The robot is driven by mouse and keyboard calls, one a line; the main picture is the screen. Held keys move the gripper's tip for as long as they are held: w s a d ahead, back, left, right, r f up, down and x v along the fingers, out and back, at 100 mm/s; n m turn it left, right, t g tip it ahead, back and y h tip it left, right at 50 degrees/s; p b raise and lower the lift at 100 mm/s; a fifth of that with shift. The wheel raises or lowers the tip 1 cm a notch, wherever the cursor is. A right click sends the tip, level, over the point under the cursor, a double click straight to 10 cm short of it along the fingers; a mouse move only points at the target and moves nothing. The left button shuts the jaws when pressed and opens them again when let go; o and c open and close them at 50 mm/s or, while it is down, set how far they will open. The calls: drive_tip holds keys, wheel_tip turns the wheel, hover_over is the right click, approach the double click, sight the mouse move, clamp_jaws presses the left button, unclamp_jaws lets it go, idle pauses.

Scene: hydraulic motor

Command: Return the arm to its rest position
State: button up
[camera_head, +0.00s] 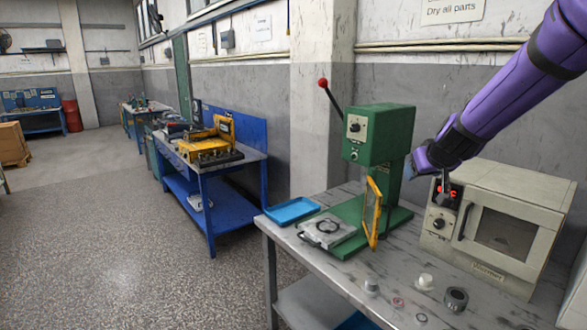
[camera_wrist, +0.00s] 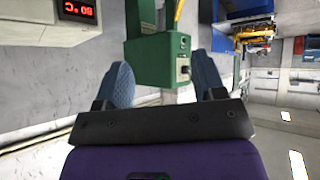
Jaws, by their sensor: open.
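My purple arm reaches in from the upper right of the head view. My gripper (camera_head: 432,172) is raised above the workbench (camera_head: 345,280), between the green press (camera_head: 380,140) and the beige oven (camera_head: 505,220). In the wrist view my gripper (camera_wrist: 163,80) shows two blue-grey fingers spread wide apart with nothing between them. The green press also shows in that view (camera_wrist: 155,60), beyond the fingers. The head view does not show the fingertips clearly.
On the bench are a blue tray (camera_head: 292,211), a grey plate with a ring (camera_head: 328,230), a dark ring part (camera_head: 456,298) and small parts near the front edge. The press has a red-knobbed lever (camera_head: 330,95) and a yellow frame (camera_head: 373,212).

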drive_tip(key=s+a+r+g, duration=0.1)
drive_tip(key=s+r+g, duration=0.1)
drive_tip(key=s, duration=1.6)
drive_tip(key=s+a+r+m+g, duration=0.1)
drive_tip(key=s+r, duration=0.3)
drive_tip(key=s, duration=1.5)
drive_tip(key=shift+s+g, duration=0.3)
drive_tip(key=shift+g, duration=0.3)
